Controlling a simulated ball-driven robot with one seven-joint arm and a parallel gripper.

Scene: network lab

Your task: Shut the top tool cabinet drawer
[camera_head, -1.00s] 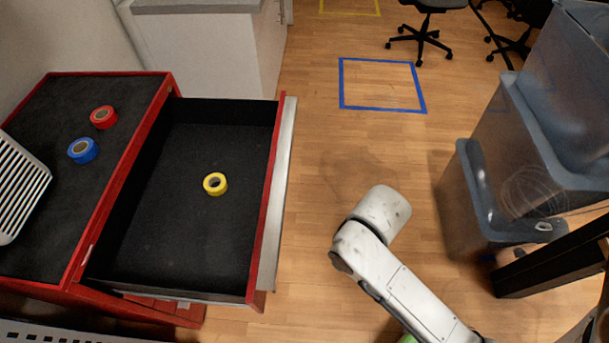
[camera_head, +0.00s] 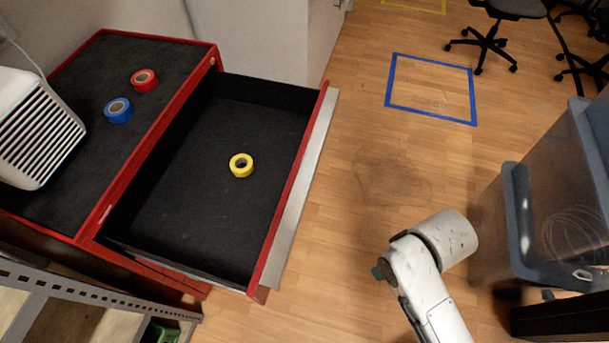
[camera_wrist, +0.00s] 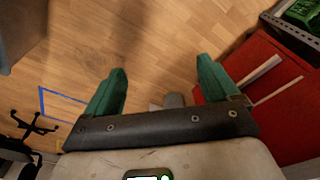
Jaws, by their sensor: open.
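The red tool cabinet (camera_head: 118,190) stands at the left in the head view. Its top drawer (camera_head: 190,205) is pulled out far toward the right, with a dark lining and a pale metal handle strip (camera_head: 302,185) along its front. A yellow tape roll (camera_head: 241,165) lies inside. In the wrist view my gripper (camera_wrist: 160,76) is open, its two green fingers apart with only floor between them.
Red (camera_head: 144,80) and blue (camera_head: 118,110) tape rolls and a white vented device (camera_head: 35,130) sit on the cabinet top. Clear bins (camera_head: 560,215) stand at the right. A perforated metal frame (camera_head: 90,292) is at the lower left.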

